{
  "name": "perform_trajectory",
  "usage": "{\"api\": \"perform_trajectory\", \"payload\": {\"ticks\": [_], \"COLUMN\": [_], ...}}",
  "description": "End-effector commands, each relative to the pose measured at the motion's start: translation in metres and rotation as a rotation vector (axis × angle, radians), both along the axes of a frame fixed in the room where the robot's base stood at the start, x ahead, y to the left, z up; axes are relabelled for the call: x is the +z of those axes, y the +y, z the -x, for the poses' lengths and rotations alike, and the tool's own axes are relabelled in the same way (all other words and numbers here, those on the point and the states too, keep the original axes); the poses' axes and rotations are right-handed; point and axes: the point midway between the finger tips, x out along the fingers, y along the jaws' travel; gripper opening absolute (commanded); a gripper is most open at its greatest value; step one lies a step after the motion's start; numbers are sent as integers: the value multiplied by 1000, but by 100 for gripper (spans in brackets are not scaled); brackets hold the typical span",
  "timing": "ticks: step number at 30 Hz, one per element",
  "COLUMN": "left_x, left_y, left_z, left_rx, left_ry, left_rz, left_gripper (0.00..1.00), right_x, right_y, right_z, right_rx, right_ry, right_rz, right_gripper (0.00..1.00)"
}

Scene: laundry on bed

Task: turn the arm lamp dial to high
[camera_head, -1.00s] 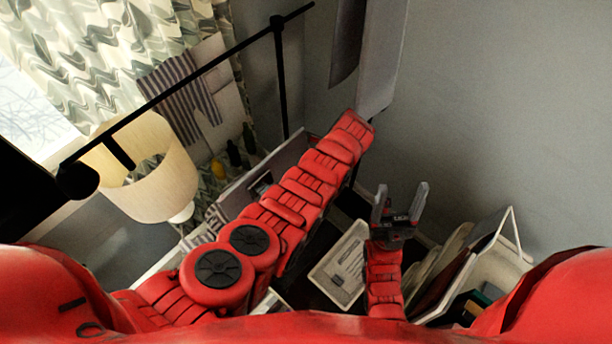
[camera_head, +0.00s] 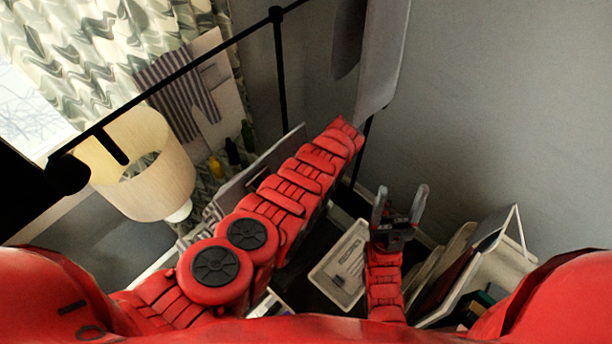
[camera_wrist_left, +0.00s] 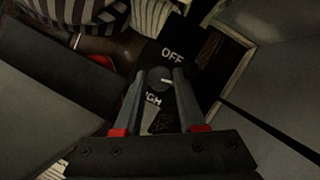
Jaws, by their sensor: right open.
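In the left wrist view the fingers of my left gripper (camera_wrist_left: 161,76) stand apart on either side of a dark round dial (camera_wrist_left: 167,82) with a short white mark. Whether they touch it is unclear. The white word OFF (camera_wrist_left: 172,55) is just beyond the dial, and a partly hidden label ending in GH (camera_wrist_left: 152,98) lies between the fingers. In the head view my left arm reaches up and right; its hand is hidden. My right gripper (camera_head: 400,206) is open and empty, pointing up. A cream lamp shade (camera_head: 145,185) hangs at the left below a long black bar (camera_head: 180,76).
A pale tray (camera_head: 342,266) lies low in the middle. A white rack (camera_head: 490,245) with upright items stands to its right. Grey panels (camera_head: 381,55) hang at the top. Patterned curtains (camera_head: 60,50) and striped cloth (camera_head: 180,100) are at the left.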

Motion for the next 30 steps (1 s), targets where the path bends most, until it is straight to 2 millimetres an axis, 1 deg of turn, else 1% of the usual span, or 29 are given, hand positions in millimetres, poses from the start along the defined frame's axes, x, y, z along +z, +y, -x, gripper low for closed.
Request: {"api": "perform_trajectory", "payload": {"ticks": [1, 3, 5, 17, 30], "left_x": [0, 0, 0, 1, 4], "left_y": [0, 0, 0, 0, 0], "left_z": [0, 0, 0, 0, 0], "left_rx": [0, 0, 0, -17, -131], "left_ry": [-1, -1, -1, -2, -3], "left_rz": [0, 0, 0, 0, 1], "left_gripper": [22, 10, 0, 0, 0], "right_x": [0, 0, 0, 4, 24], "right_y": [0, 0, 0, 0, 0], "right_z": [0, 0, 0, 0, 0], "right_rx": [0, 0, 0, 0, 0], "right_ry": [0, 0, 0, 0, 0], "right_rz": [0, 0, 0, 0, 0], "right_gripper": [69, 69, 69, 69, 69]}}
